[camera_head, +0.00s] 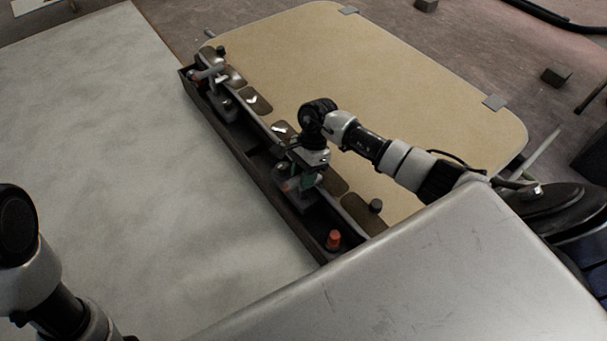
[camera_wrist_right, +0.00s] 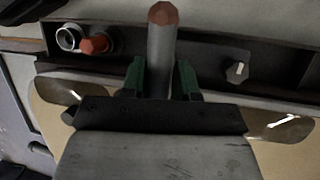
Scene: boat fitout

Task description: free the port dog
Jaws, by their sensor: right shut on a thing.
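My right gripper (camera_head: 306,178) is over the dark channel beside the tan panel. In the right wrist view its green fingers (camera_wrist_right: 162,82) are shut on a grey lever handle (camera_wrist_right: 162,50) with a reddish-brown tip, the handle of the nearer dog. In the head view this dog (camera_head: 291,185) is mostly hidden by the gripper. A second dog (camera_head: 212,76), with an orange-tipped lever, sits at the far end of the channel. I cannot tell from the markings which is port. My left arm shows at the lower left, its gripper out of frame.
The tan panel (camera_head: 400,70) has several cutouts along its channel edge. A wide pale surface (camera_head: 120,140) left of the channel is clear.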

